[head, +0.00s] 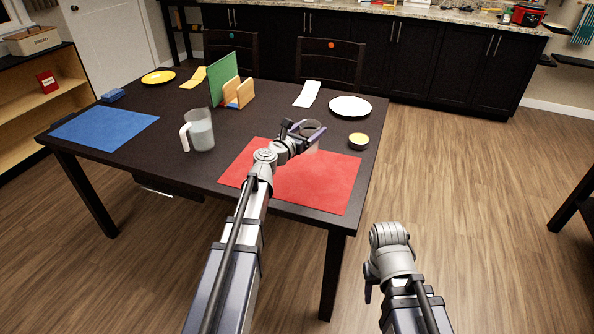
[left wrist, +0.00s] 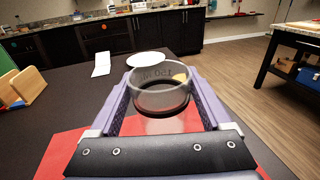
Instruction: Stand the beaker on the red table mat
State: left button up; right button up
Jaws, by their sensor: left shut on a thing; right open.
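The beaker (left wrist: 160,98) is a clear glass vessel, held upright between the fingers of my left gripper (left wrist: 162,105). In the head view the beaker (head: 311,128) shows partly behind the left gripper (head: 303,131), over the far part of the red table mat (head: 318,185). The mat also shows below the beaker in the left wrist view (left wrist: 60,158). I cannot tell whether the beaker's base touches the mat. My right gripper (head: 369,284) is off the table at the lower right, empty, with its fingers mostly hidden.
A clear jug (head: 201,130) with a white handle stands left of the red mat. A small yellow-topped bowl (head: 358,140) and a white plate (head: 350,107) are at the right. A blue mat (head: 105,127), wooden holder (head: 240,94) and white napkin (head: 307,94) lie further off.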

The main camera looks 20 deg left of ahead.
pick_arm(q)
jog(key=shift+f+b, duration=4.75)
jog(key=shift+f, duration=0.15)
jog(key=shift+f, duration=0.1)
jog(key=shift+f, duration=0.15)
jog(key=o, duration=1.2)
jog(key=shift+c, duration=0.2)
jog(key=shift+r, duration=0.4)
jog(key=v, duration=1.2)
jog(key=shift+f+p, duration=0.15)
jog(key=shift+p, duration=0.15)
